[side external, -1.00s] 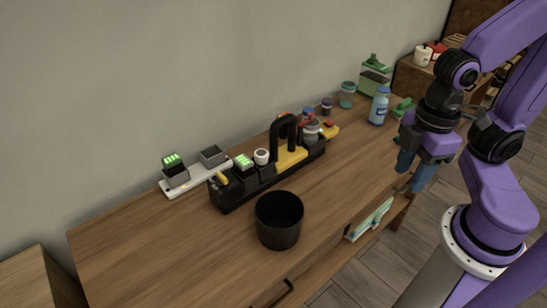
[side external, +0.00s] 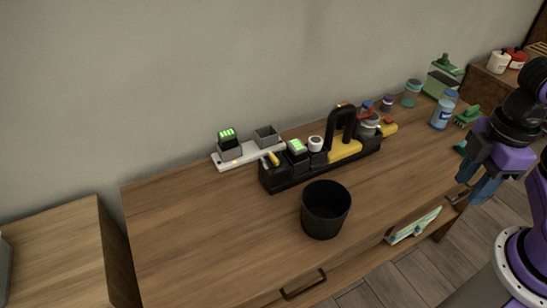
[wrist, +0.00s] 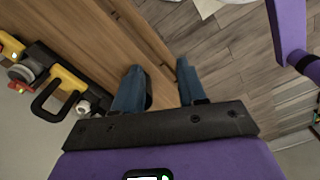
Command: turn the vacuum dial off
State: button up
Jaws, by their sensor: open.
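A long black and yellow unit (side external: 330,162) with a tall black handle stands along the back of the wooden table. A small round white-topped knob (side external: 316,143) sits on it, left of the handle; I cannot tell whether this is the vacuum dial, nor read its setting. The unit also shows at the left of the wrist view (wrist: 62,82). My gripper (side external: 478,188) is at the table's right front corner, well to the right of the unit. In the wrist view its two blue fingers (wrist: 158,88) are apart with nothing between them.
A black bin (side external: 326,212) stands in front of the unit. A white strip (side external: 248,154) with a green-lit block lies behind left. A blue bottle (side external: 442,112), jars and a green box (side external: 443,78) stand at the back right.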

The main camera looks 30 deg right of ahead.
jog(key=w+a+r+m, duration=0.2)
jog(key=w+a, duration=0.5)
jog(key=w, duration=0.1)
jog(key=m, duration=1.1)
send_over(274, 157)
notch_tip(274, 157, down, 3)
notch_tip(274, 157, down, 18)
jog(key=shift+r, duration=0.2)
jog(key=shift+c, duration=0.3)
grip_shut()
